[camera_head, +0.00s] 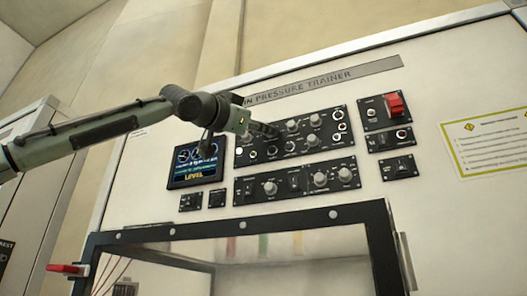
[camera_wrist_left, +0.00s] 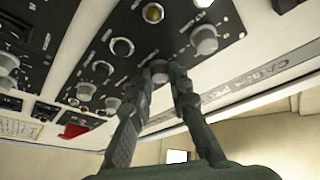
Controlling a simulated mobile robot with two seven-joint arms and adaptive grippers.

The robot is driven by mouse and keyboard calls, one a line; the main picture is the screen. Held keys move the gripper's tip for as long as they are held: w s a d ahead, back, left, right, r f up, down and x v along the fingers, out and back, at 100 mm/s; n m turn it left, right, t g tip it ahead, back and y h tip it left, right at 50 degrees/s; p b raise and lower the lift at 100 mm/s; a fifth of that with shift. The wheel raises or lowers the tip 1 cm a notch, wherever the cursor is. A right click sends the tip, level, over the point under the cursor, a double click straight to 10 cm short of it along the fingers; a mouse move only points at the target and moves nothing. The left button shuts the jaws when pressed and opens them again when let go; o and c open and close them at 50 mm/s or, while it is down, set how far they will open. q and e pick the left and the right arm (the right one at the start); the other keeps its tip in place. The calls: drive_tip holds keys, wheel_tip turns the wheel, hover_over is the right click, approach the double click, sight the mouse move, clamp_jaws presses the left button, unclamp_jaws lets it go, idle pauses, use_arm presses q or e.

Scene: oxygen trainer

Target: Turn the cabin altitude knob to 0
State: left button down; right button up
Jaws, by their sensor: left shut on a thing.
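My left gripper (camera_head: 272,131) reaches from the left to the upper black control panel (camera_head: 336,147). In the left wrist view its two fingers (camera_wrist_left: 160,72) are closed on a small grey round knob (camera_wrist_left: 159,68), one finger on each side. I take this as the cabin altitude knob; its label and pointer cannot be read. In the head view the fingers hide this knob. Several other grey knobs stand on the same panel, including one (camera_head: 292,125) to the right of the fingertips. My right gripper is not in view.
A display screen (camera_head: 196,162) is left of the upper panel, partly behind my arm. A lower knob panel (camera_head: 297,180) sits below. A red guarded switch (camera_head: 395,104) is at the right. A black-framed window (camera_head: 235,225) lies underneath.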

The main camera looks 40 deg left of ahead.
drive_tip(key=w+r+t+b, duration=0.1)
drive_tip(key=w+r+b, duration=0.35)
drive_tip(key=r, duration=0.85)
use_arm(q)
drive_tip(key=shift+w+d+n+g+y+p, duration=0.15)
drive_tip(key=shift+n+g+y+p, duration=0.55)
drive_tip(key=shift+n+y, duration=2.25)
drive_tip(key=shift+s+d+n+g+y+p, duration=0.15)
drive_tip(key=shift+n+g+y+p, duration=0.55)
drive_tip(key=shift+n, duration=4.35)
drive_tip(key=shift+w+d+n+g+y+p, duration=0.1)
drive_tip(key=shift+d+n+g+y+p, duration=0.6)
drive_tip(key=shift+n+y, duration=2.35)
use_arm(e)
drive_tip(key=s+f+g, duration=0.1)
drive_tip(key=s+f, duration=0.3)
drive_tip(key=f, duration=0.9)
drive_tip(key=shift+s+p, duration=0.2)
drive_tip(key=shift+p, duration=0.1)
use_arm(q)
drive_tip(key=shift+a+n+t+h, duration=0.3)
drive_tip(key=shift+a+n+h, duration=0.15)
drive_tip(key=shift+n+h, duration=0.55)
drive_tip(key=c, duration=1.4)
unclamp_jaws()
drive_tip(key=shift+c, duration=0.2)
